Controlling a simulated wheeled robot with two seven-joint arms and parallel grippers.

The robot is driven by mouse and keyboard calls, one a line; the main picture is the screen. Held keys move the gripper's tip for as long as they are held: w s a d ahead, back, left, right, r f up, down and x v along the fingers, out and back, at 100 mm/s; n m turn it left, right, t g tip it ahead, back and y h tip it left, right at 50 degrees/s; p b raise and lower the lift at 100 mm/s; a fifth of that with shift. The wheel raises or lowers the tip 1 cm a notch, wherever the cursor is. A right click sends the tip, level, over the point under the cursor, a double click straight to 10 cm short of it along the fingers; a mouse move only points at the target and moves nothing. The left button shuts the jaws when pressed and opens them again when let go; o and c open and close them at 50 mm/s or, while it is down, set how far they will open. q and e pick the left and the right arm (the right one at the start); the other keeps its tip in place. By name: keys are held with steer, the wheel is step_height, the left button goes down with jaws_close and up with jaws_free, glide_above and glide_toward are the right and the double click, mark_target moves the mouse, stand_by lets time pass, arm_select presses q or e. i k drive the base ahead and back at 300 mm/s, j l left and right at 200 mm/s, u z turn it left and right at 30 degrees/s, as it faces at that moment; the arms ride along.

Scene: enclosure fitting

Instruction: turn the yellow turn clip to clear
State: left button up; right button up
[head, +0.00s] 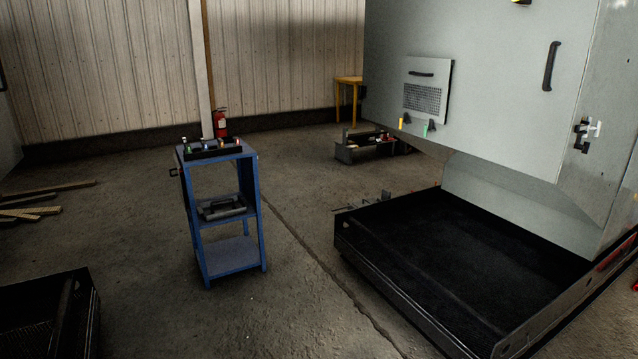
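A small yellow clip (401,123) sits at the lower left edge of the vented panel (427,72) on the grey enclosure (490,85). It stands roughly upright, but its exact turn is too small to tell. A similar green clip (426,130) sits to its right on the same lower edge. The panel has a dark handle (422,74) above a mesh grille and lies against the enclosure face. Neither of my grippers is in view.
A black open tray (400,205) lies on the floor under the enclosure. A blue cart (236,267) with small items stands left of centre. A dark crate (92,305) is at bottom left, near loose planks (30,212). Floor (150,255) left of the cart is clear.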

mark_target(405, 122)
steer(key=i+z, duration=0.1)
steer(key=i, duration=0.4)
steer(key=i+j+z, duration=0.15)
steer(key=i, duration=0.35)
steer(key=i+j+z, duration=0.15)
steer(key=i+z, duration=0.3)
steer(key=i+j+z, duration=0.25)
steer(key=z, duration=0.2)
steer(key=i+j+z, duration=0.8)
steer(key=j, duration=0.15)
steer(key=k, duration=0.05)
